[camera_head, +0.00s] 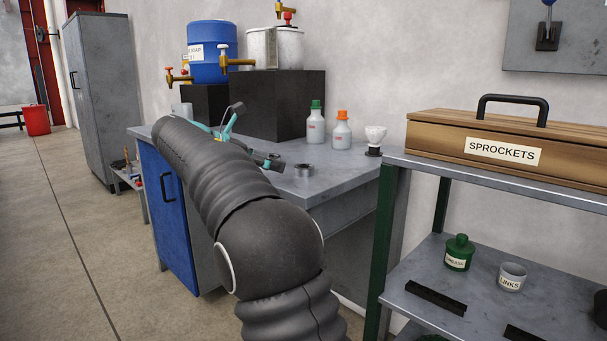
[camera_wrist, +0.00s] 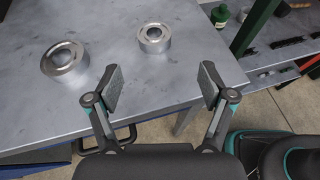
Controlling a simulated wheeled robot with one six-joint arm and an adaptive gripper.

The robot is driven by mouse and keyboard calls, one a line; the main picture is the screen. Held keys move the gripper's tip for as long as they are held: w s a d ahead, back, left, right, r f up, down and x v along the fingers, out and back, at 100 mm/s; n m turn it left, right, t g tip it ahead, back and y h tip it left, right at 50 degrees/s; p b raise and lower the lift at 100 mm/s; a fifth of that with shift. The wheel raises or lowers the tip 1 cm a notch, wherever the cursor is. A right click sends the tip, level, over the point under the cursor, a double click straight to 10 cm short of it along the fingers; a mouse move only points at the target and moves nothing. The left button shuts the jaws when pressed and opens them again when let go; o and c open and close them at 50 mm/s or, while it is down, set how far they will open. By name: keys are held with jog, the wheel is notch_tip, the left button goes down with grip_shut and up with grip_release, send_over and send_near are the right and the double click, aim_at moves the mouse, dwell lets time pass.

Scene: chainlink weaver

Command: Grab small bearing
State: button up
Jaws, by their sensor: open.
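The small bearing (camera_wrist: 154,47), a short silver ring, lies flat on the grey metal table in the wrist view. A larger silver ring (camera_wrist: 64,73) lies to its left. In the head view one ring (camera_head: 304,174) shows near the table's right end, and it looks like the small bearing; the larger one seems hidden behind my arm. My gripper (camera_wrist: 160,85) is open and empty, its two fingers spread wide. In the wrist picture the small bearing appears beyond the fingertips, between their lines and apart from them. In the head view my arm hides much of the gripper.
Two capped bottles (camera_head: 342,132) and a white-topped item (camera_head: 375,140) stand at the table's back. Dark blocks (camera_head: 283,105) carry a blue drum (camera_head: 212,55) and a metal pot. A shelf rack (camera_head: 379,240) adjoins on the right. The table around the small bearing is clear.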

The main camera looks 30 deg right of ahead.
aim_at(301, 167)
jog(key=x, duration=0.4)
jog(key=shift+w+b+x, duration=0.2)
jog(key=shift+b+x, duration=0.1)
jog(key=shift+x, duration=1.05)
jog(key=shift+w+b+x, duration=0.2)
jog(key=shift+b+x, duration=0.05)
jog(key=shift+x, duration=1.05)
jog(key=shift+r, duration=0.2)
jog(key=c, duration=1.3)
